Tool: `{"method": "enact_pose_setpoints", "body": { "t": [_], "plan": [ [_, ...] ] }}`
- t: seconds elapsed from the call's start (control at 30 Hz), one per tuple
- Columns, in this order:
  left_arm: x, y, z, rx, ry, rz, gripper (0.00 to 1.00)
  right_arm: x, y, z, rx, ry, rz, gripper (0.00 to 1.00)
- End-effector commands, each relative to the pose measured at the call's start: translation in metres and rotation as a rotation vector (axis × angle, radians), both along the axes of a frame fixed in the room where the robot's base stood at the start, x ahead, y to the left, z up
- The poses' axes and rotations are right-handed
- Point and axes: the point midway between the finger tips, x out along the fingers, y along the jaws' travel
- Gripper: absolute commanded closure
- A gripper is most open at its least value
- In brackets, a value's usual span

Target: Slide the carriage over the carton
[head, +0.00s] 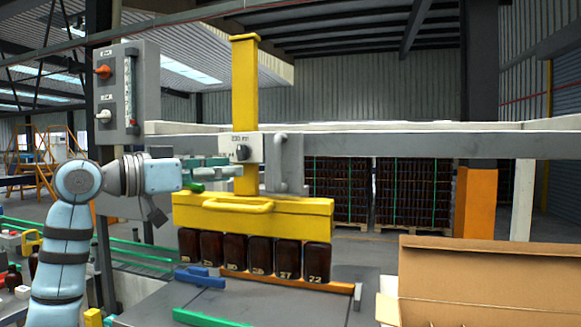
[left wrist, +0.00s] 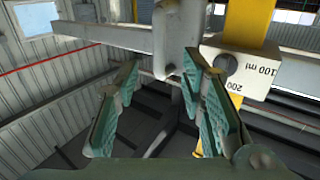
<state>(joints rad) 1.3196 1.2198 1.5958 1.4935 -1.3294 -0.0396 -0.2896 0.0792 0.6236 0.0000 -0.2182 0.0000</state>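The carriage is a yellow column (head: 245,85) on the grey rail, with a yellow head (head: 255,217) below. A row of several amber bottles (head: 233,252) sits directly under the head; I cannot tell whether it grips them. A white box with a dark knob (head: 241,153) is on the column, and a grey handle (head: 281,150) is right of it. The open carton (head: 470,285) is at lower right, right of the carriage. My left gripper (head: 215,167) is open and empty, in front of the column. In the left wrist view, the handle (left wrist: 177,40) appears beyond its parted fingers. My right gripper is out of view.
The grey rail (head: 400,145) runs right, above the carton. A control panel (head: 117,90) stands at left. A blue block (head: 200,277) and a green bar (head: 208,318) are by the grey table (head: 270,303). Pallets of bottles (head: 412,190) stand far behind.

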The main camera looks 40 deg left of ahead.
Motion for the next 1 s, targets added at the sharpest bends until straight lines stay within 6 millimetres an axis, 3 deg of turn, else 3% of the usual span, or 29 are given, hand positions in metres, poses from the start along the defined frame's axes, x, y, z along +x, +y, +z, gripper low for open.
{"method": "enact_pose_setpoints", "body": {
  "t": [0.17, 0.4, 0.6, 1.0],
  "plan": [
    [0.019, -0.002, 0.003, -0.001, 0.003, 0.011, 0.64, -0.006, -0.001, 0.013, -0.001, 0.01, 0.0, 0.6],
    [0.085, -0.016, 0.004, -0.004, 0.002, 0.017, 0.64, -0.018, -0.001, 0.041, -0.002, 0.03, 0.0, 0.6],
    [0.12, -0.025, 0.002, -0.002, 0.001, 0.018, 0.64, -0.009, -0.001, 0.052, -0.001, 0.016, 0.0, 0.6],
    [0.13, -0.029, -0.002, 0.001, 0.001, 0.018, 0.65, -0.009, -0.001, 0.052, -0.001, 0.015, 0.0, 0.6]
  ]
}}
